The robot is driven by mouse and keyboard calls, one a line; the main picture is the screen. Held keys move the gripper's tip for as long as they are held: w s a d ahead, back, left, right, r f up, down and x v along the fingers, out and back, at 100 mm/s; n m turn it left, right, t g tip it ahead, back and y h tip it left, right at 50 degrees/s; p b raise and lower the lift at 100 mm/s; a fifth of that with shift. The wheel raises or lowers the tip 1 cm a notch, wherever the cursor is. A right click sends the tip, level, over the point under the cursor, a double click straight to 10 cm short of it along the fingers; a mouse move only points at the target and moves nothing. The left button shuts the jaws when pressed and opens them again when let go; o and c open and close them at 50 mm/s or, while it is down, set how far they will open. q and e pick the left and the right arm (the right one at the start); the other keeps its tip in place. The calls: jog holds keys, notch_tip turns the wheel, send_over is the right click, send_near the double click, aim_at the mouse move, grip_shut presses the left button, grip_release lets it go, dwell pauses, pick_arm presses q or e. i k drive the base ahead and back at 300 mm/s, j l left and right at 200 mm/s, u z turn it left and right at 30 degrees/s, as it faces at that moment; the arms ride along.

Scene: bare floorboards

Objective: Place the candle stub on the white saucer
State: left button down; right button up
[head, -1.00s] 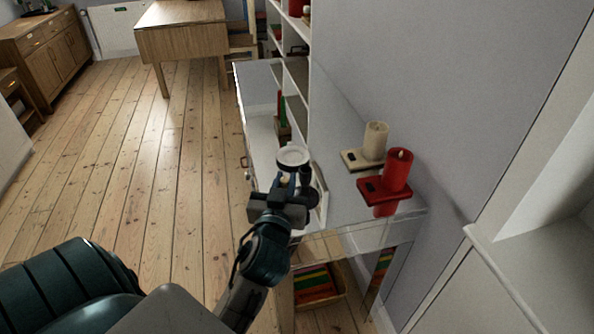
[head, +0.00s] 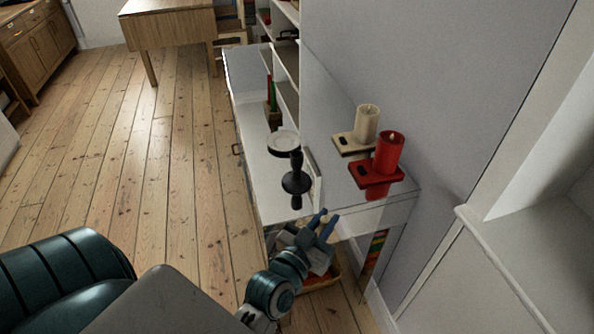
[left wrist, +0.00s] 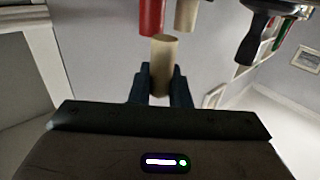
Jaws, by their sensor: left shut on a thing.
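The candle stub (left wrist: 163,65) is a short cream cylinder between the fingers of my left gripper (left wrist: 161,88) in the left wrist view. In the head view my left gripper (head: 326,222) is shut on it, by the near end of the white cabinet, and the stub is barely visible there. The white saucer (head: 284,142) is a small round dish on the cabinet's left part, beyond and left of the gripper, clearly apart from it. My right gripper is not in view.
A dark candlestick (head: 296,182) stands just in front of the saucer. A red candle (head: 389,152) and a cream candle (head: 366,124) stand on small holders at the right, by the wall. A green and red item (head: 271,98) stands farther back.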

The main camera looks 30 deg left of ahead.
aim_at(283, 142)
jog(key=j+z, duration=0.15)
jog(key=z, duration=0.3)
jog(key=j+z, duration=0.15)
jog(key=z, duration=0.3)
jog(key=j+z, duration=0.1)
jog(key=z, duration=0.35)
jog(key=k+j+z, duration=0.35)
jog(key=j, duration=0.35)
jog(key=k+j+z, duration=0.35)
jog(key=k+j, duration=0.2)
jog(key=k+j+z, duration=0.35)
jog(key=k+j, duration=0.2)
